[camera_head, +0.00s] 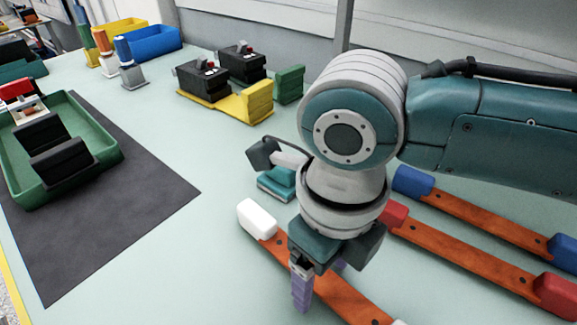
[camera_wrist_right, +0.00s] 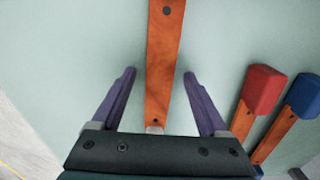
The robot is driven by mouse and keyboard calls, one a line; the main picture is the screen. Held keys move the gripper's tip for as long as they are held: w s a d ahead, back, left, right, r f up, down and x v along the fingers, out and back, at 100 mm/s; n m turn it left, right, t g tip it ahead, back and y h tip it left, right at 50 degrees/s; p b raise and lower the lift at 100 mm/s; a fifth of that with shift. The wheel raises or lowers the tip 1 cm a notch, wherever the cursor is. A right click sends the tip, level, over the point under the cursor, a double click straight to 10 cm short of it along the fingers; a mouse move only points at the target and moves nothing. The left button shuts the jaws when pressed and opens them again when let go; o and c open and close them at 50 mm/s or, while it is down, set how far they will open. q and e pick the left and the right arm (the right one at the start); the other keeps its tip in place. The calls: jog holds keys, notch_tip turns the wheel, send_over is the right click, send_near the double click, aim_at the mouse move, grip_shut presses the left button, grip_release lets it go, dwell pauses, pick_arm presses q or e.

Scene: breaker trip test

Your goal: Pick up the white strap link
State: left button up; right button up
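The white strap link is a flat orange bar (camera_head: 345,297) with a white end block (camera_head: 257,219); it lies on the pale table, slanting toward the lower right in the head view. In the right wrist view its orange bar (camera_wrist_right: 165,55) runs lengthwise between the fingers. My right gripper (camera_head: 320,283) is open above the link, with one purple finger on each side of the bar. In the right wrist view the gripper (camera_wrist_right: 159,73) shows clear gaps on both sides. The gripper hides part of the bar. My left gripper is not in view.
A red-ended link (camera_head: 450,245) and a blue-ended link (camera_head: 490,218) lie to the right. A green tray (camera_head: 100,145) holding black parts rests on a dark mat (camera_head: 150,210) at left. Black breakers on a yellow holder (camera_head: 240,105) stand at the back.

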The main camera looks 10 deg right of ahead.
grip_shut()
dwell(0.4)
